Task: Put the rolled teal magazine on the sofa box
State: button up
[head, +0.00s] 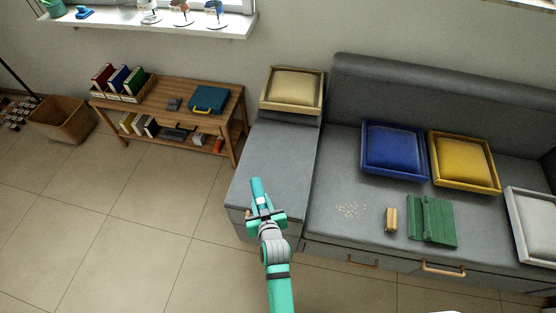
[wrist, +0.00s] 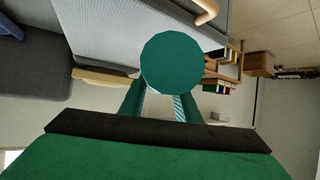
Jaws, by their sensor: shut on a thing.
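The rolled teal magazine (head: 257,188) is in my gripper (head: 265,213), which is shut on it. In the head view it sticks out beyond the fingers, toward the back. In the wrist view its round dark teal end (wrist: 172,60) faces the camera, between and beyond the fingers. The sofa box (head: 276,150) is the grey, flat-topped block at the sofa's left end. In the head view the magazine and my gripper overlap its front part. I cannot tell how high the magazine is above it.
A tray with a beige cushion (head: 294,87) stands at the box's back. Blue (head: 393,148) and yellow (head: 463,160) cushions in trays, a green folded item (head: 432,220) and a small yellow block (head: 391,219) are on the sofa seat. A wooden shelf table (head: 222,112) stands left. The box's middle is bare.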

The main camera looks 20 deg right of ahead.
jog(key=d+r+h, duration=0.1)
jog(key=d+r, duration=0.4)
jog(key=d, duration=0.3)
jog(key=m, duration=0.1)
send_over(271, 180)
jog(key=f, duration=0.8)
jog(key=shift+s+f, duration=0.4)
jog(key=shift+w+f, duration=0.3)
jog(key=shift+f, duration=1.65)
jog(key=shift+f, duration=0.2)
jog(key=o, duration=1.1)
